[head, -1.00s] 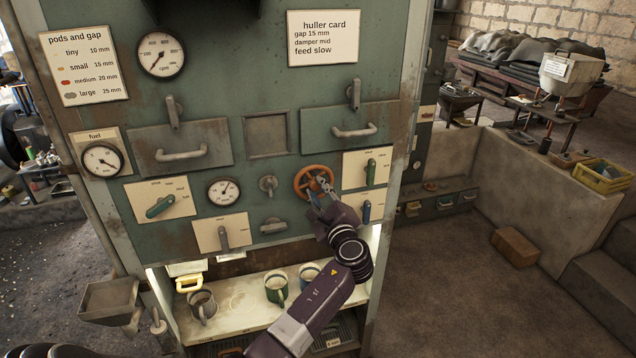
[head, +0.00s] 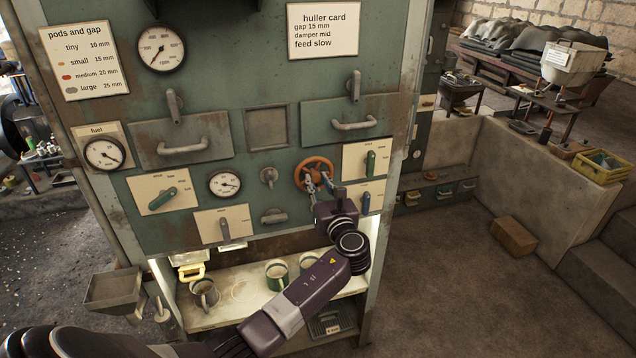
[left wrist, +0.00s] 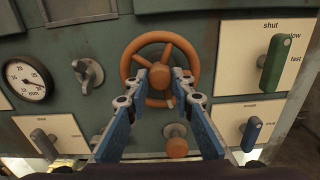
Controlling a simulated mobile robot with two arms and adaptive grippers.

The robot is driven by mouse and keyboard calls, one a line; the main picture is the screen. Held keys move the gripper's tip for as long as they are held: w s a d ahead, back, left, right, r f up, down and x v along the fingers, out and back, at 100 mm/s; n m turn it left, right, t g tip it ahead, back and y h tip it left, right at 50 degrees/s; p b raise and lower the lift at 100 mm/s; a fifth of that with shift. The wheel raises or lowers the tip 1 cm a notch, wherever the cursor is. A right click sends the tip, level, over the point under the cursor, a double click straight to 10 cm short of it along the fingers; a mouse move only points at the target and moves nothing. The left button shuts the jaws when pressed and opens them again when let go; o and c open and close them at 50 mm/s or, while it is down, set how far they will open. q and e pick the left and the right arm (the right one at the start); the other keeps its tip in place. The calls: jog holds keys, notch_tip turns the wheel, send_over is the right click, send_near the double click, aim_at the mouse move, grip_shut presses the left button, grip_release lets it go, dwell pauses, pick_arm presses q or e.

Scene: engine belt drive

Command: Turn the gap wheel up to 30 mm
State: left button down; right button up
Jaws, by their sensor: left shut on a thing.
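The gap wheel, an orange spoked handwheel (head: 318,163), is on the green panel. It also shows in the left wrist view (left wrist: 160,45). My left gripper (head: 318,184) is at the wheel's lower part, its blue fingers (left wrist: 174,83) on both sides of the hub region and shut on the wheel. The fingers hide some of the lower rim. A small round mm gauge (head: 224,185) is left of the wheel; in the left wrist view the gauge (left wrist: 24,80) has its needle toward the right and slightly down. My right gripper is not in view.
An orange knob (left wrist: 177,147) sits just below the wheel. A green lever (head: 370,164) and a blue lever (head: 366,203) are to the right. A grey knob (head: 268,177) is to the left. Cups (head: 277,275) stand on the shelf below.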

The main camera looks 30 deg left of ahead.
pick_arm(q)
jog(key=shift+f+m, duration=0.15)
jog(key=shift+m, duration=1.05)
jog(key=c, duration=1.7)
grip_release()
jog(key=shift+o, duration=0.2)
jog(key=v, duration=1.2)
